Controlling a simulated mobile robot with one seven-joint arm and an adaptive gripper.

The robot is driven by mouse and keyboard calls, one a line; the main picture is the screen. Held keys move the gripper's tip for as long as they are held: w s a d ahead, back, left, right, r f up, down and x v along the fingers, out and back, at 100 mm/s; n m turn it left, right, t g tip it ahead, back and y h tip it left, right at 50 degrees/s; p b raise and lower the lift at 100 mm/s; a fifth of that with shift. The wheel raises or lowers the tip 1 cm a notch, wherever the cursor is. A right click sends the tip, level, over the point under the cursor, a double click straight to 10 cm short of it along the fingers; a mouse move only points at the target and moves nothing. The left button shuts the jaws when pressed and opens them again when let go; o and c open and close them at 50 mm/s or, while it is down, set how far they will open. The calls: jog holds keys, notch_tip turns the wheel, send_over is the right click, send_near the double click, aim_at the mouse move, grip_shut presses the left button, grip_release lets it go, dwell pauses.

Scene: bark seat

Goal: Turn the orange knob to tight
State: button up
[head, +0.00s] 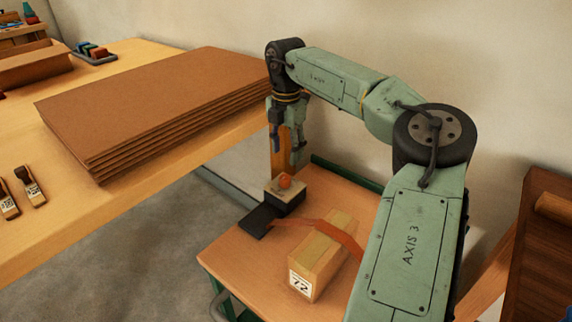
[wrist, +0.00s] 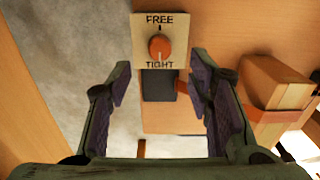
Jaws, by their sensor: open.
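The orange knob (head: 285,181) sits on a pale plate on top of a small dark box (head: 289,199) on the low table. In the wrist view the knob (wrist: 159,48) is round, with FREE printed above it and TIGHT below it on the plate (wrist: 141,40). A short dark mark shows between the knob and FREE; I cannot tell surely which way the knob points. My gripper (head: 287,150) hangs fingers down above the knob, apart from it. In the wrist view its fingers (wrist: 160,85) are spread and empty, and the knob shows beyond the fingertips.
A wooden block (head: 322,262) labelled 72 lies on the low table (head: 236,265), with an orange strap (head: 330,232) over it. A black flat piece (head: 258,221) extends from the knob's box. A wooden post stands behind. Stacked brown sheets (head: 150,100) lie on the bench at left.

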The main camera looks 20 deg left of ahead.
jog(key=shift+r, duration=1.55)
jog(key=shift+r, duration=0.15)
